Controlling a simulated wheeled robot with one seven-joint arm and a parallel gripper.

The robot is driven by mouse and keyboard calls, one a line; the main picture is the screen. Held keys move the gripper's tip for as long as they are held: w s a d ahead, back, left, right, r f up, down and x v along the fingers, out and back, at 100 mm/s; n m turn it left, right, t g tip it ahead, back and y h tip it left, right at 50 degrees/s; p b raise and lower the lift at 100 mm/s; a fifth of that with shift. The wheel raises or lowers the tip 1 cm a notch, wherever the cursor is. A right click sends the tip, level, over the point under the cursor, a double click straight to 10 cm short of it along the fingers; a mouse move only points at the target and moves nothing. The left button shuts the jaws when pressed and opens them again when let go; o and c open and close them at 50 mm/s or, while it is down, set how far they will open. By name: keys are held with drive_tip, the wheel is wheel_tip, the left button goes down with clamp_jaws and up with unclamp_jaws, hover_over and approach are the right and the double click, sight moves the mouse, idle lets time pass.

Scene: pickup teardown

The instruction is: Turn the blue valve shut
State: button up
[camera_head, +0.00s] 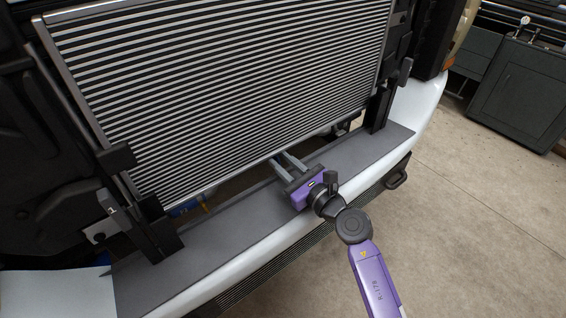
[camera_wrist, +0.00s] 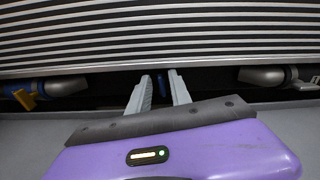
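A small dark blue piece, perhaps the blue valve's handle (camera_wrist: 161,82), shows between my fingertips in the wrist view, in the dark gap under the grille. I cannot tell whether the fingers touch it or it lies beyond them. In the head view it cannot be made out. My gripper (camera_head: 281,159) is purple with grey fingers and reaches over the grey ledge to the grille's lower edge. Its fingers (camera_wrist: 158,80) stand apart in the wrist view, with a gap between them.
The large slatted grille (camera_head: 230,90) stands just above my fingers. A yellow handle (camera_wrist: 25,98) by a silver and blue fitting is at the left in the wrist view; another silver fitting (camera_wrist: 262,76) is at the right. The grey ledge (camera_head: 235,215) is bare.

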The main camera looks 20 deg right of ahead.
clamp_jaws()
drive_tip(key=shift+r+m+p, duration=0.1)
drive_tip(key=shift+m+p, duration=0.3)
drive_tip(key=shift+p, duration=0.2)
drive_tip(key=shift+m, duration=0.4)
drive_tip(key=shift+o, duration=1.1)
unclamp_jaws()
drive_tip(key=shift+d, duration=0.1)
drive_tip(key=shift+s, duration=0.1)
drive_tip(key=shift+p+v, duration=0.55)
drive_tip(key=shift+v, duration=3.3)
